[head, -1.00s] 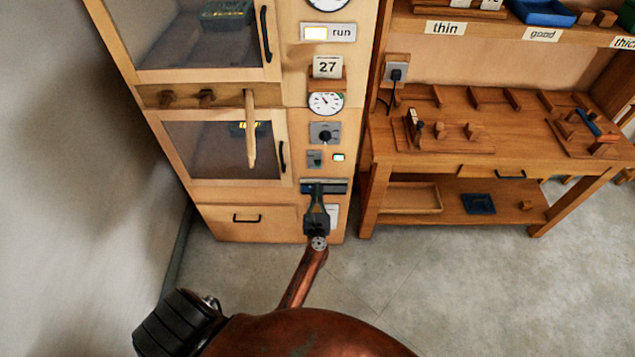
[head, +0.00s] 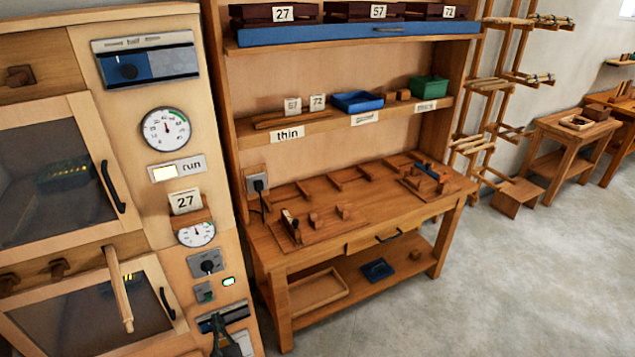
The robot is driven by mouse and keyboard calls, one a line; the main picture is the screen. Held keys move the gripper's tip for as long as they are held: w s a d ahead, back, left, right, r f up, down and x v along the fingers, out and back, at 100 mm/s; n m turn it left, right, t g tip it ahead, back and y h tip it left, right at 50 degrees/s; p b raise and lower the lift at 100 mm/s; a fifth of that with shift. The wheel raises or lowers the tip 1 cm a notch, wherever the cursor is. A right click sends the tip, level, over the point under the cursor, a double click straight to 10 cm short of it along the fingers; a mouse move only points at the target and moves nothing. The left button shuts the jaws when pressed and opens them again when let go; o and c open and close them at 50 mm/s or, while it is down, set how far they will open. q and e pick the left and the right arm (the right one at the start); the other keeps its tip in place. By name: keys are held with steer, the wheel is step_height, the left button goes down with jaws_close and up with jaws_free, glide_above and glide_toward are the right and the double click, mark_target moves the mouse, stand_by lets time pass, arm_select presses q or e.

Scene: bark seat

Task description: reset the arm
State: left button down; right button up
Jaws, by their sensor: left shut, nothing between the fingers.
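My left gripper (head: 220,328) shows at the bottom edge, left of the middle, in the head view. Its dark fingers are shut and empty. They point up at the lower part of the wooden cabinet's control column, in front of a dark and blue strip (head: 236,314). I cannot tell whether they touch it. The rest of my left arm is below the picture. My right gripper is out of view.
The wooden cabinet (head: 143,88) with glazed doors fills the left. A wooden peg (head: 120,292) juts from it. A workbench (head: 385,222) with jigs and shelves stands right of it. Wooden racks (head: 489,90) stand farther right. The floor (head: 480,300) at lower right is clear.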

arm_select(q)
steer(key=s+d+f+m+g+h, duration=0.2)
steer(key=s+d+f+m+h, duration=0.1)
steer(key=s+f+m, duration=0.65)
steer(key=s+d+f+m+g+h, duration=0.1)
steer(key=s+d+f+m+h, duration=0.2)
steer(key=f+m, duration=0.7)
steer(key=s+d+f+m+g+h, duration=0.25)
steer(key=s+f+m, duration=0.45)
steer(key=f, duration=0.8)
steer(key=s+f+m+g, duration=0.3)
steer(key=s+f+m, duration=0.2)
steer(key=s, duration=0.9)
steer(key=s+a+f+m+g, duration=0.1)
steer(key=s+f+m+g, duration=0.2)
steer(key=s, duration=1.2)
steer(key=s+a+f+m+g+h, duration=0.1)
steer(key=s+f+m+g, duration=0.2)
steer(key=s+f+m, duration=0.4)
steer(key=s+m, duration=0.2)
steer(key=s, duration=0.6)
steer(key=shift+f, duration=0.35)
steer(key=shift+s+a+g, duration=0.1)
steer(key=shift+g, duration=0.15)
